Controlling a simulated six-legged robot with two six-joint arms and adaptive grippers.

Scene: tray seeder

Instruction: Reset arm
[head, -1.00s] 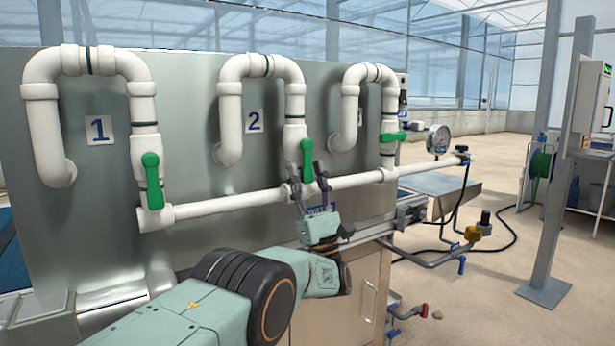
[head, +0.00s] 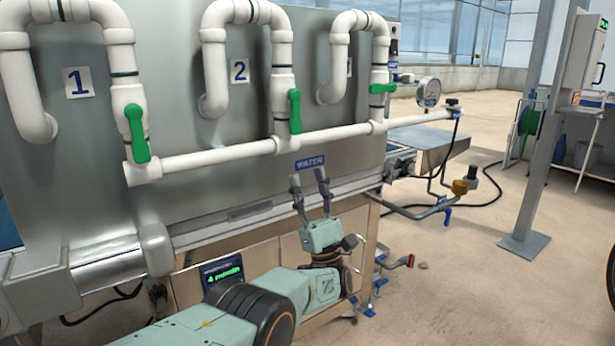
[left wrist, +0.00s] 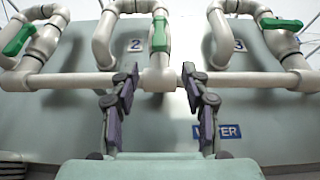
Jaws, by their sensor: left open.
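My left gripper (head: 311,190) is open and empty in the head view, with its fingers pointing up in front of the panel below the white manifold pipe. In the left wrist view its two fingers (left wrist: 158,105) stand apart with nothing between them, below the pipe. Green valve handle 1 (head: 137,133) and green valve handle 2 (head: 295,111) hang along their pipes. Green valve handle 3 (head: 382,88) lies crosswise. My right gripper is not in view.
The white horizontal pipe (head: 220,151) runs along the steel panel (head: 200,195). A blue WATER label (head: 310,163) sits behind my left gripper.

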